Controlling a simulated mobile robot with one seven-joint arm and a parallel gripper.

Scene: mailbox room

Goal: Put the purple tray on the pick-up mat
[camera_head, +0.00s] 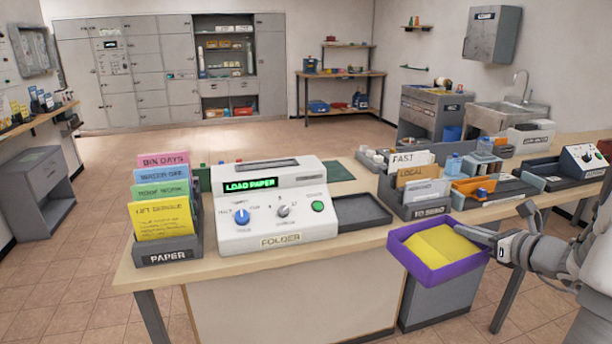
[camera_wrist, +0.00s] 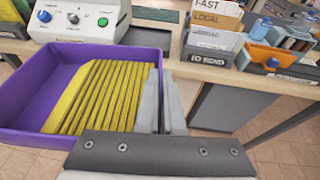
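The purple tray (camera_head: 458,271) hangs in the air just in front of the table's front edge, roughly level, above a grey bin. Yellow folded sheets (camera_head: 436,246) lie in it, and they show as a fanned row in the wrist view (camera_wrist: 90,95). My gripper (camera_head: 493,241) is at the tray's right side. In the wrist view its two fingers (camera_wrist: 161,100) are closed together over the tray's right wall. A dark green flat patch (camera_head: 345,163) shows on the table behind the folder machine; I cannot tell whether it is the pick-up mat.
The white folder machine (camera_head: 275,215) reads "LOAD PAPER", with a dark empty tray (camera_head: 362,211) beside it. A paper rack (camera_head: 165,215) stands left. The "TO SEND" sorter (camera_head: 425,205) and supplies fill the table's right. Open floor (camera_head: 250,140) lies behind the table.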

